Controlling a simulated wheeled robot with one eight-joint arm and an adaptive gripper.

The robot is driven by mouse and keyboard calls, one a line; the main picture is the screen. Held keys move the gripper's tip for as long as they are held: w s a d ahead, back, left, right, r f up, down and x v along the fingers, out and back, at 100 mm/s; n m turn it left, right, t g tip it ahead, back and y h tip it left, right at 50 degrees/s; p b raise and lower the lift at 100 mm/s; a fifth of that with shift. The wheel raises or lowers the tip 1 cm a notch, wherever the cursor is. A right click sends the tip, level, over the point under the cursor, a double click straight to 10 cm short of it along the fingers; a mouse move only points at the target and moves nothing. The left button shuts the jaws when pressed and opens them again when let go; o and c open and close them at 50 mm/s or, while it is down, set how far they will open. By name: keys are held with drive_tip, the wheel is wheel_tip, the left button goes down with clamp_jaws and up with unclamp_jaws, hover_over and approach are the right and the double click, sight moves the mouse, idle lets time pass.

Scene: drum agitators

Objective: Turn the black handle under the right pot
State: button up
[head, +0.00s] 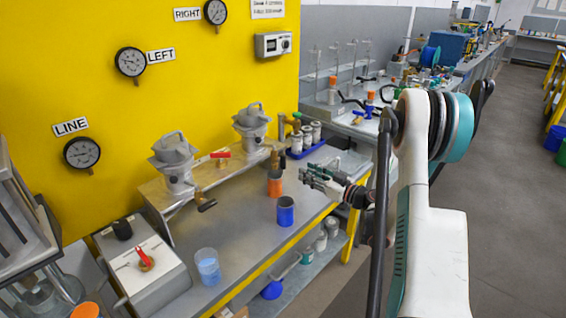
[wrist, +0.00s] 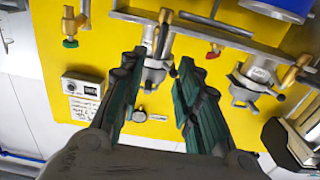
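The right pot (head: 252,125) is a grey metal vessel on a tan ledge against the yellow panel. A small dark piece (head: 276,158) shows just below it, seemingly the black handle, partly hard to make out. In the wrist view the right pot (wrist: 155,68) lies beyond and between my fingers, with a brass valve (wrist: 163,22) above it in the picture. My gripper (head: 308,176) is open and empty, to the right of the right pot and apart from it. Its two green-black fingers (wrist: 158,88) are spread in the wrist view.
The left pot (head: 174,160) has its own black handle (head: 207,205). A red handle (head: 221,155) sits between the pots. A beaker (head: 208,265) stands front left.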

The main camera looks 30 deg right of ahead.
sight(285, 162)
drive_tip(key=b+x, duration=0.3)
drive_tip(key=x, duration=0.9)
drive_tip(key=shift+w+a, duration=0.1)
drive_tip(key=shift+w, duration=0.15)
clamp_jaws()
